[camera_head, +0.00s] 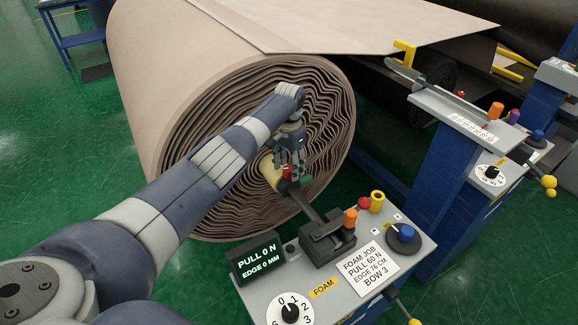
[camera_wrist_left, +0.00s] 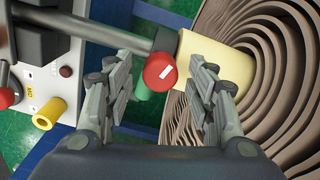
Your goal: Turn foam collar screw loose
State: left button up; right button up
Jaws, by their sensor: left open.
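The foam roll (camera_head: 330,105) is a large beige roll with wavy layers at its end face. A pale yellow collar (camera_head: 268,172) sits around its shaft (camera_head: 308,207) at the core; it also shows in the left wrist view (camera_wrist_left: 215,62). A red screw knob (camera_wrist_left: 159,71) with a white mark is on the shaft beside the collar, with a green part (camera_wrist_left: 146,88) behind it. My left gripper (camera_wrist_left: 164,68) is open, its fingers on either side of the red knob with visible gaps. In the head view the gripper (camera_head: 291,166) partly covers the collar and knob.
A grey console (camera_head: 338,284) stands in front of the roll, with a display (camera_head: 261,262), an orange knob (camera_head: 351,217), a blue dial (camera_head: 403,236) and a yellow ring (camera_head: 377,197). A second blue-framed station (camera_head: 450,165) is at the right. Green floor lies open at the left.

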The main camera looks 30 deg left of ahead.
aim_at(289, 168)
pick_arm(q)
notch_tip(289, 168, up, 12)
jog(key=shift+f, duration=0.2)
dwell(0.6)
